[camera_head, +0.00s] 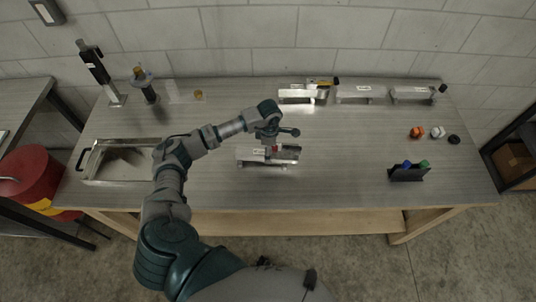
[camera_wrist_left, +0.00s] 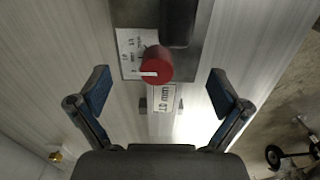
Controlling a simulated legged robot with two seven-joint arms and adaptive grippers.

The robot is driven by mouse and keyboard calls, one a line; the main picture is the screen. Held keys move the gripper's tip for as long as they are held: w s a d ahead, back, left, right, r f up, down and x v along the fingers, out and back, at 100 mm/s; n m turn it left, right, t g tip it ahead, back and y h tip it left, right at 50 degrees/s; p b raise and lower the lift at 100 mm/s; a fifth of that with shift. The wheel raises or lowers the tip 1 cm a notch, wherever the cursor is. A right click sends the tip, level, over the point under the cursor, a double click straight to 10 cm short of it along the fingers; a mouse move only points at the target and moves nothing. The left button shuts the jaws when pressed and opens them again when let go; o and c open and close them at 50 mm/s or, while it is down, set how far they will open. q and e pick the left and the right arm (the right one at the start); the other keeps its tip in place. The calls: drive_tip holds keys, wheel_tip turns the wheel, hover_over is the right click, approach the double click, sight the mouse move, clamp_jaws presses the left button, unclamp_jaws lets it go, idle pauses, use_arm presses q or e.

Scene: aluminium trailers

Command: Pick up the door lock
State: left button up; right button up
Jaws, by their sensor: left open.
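A metal piece with a white label (camera_head: 252,154) lies on the table under my left gripper (camera_head: 280,134). It may be the door lock, but I cannot tell for sure. In the left wrist view, a red round knob (camera_wrist_left: 156,66) sits on a grey metal plate beside white labels (camera_wrist_left: 163,98), one reading 10 mm. My left gripper (camera_wrist_left: 160,78) is open, with one blue-padded finger on each side of the knob and apart from it. The gripper partly hides the piece in the head view. My right gripper is not in view.
Several similar metal pieces (camera_head: 360,93) stand along the table's back edge. A metal tray (camera_head: 88,172) is at left, with upright tools (camera_head: 98,70) behind it. Small caps (camera_head: 437,132) and a dark holder (camera_head: 407,173) are at right. The table between is largely clear.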

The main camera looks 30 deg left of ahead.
use_arm(q)
drive_tip(key=shift+f, duration=0.8)
drive_tip(key=shift+a+f, duration=0.1)
drive_tip(key=shift+a, duration=0.35)
drive_tip(key=shift+c, duration=1)
drive_tip(key=shift+a+f, duration=0.1)
drive_tip(key=shift+a, duration=0.05)
drive_tip(key=c, duration=1.2)
drive_tip(key=shift+d, duration=0.2)
drive_tip(key=c, duration=0.3)
drive_tip(key=shift+d+r, duration=0.2)
drive_tip(key=shift+d, duration=0.05)
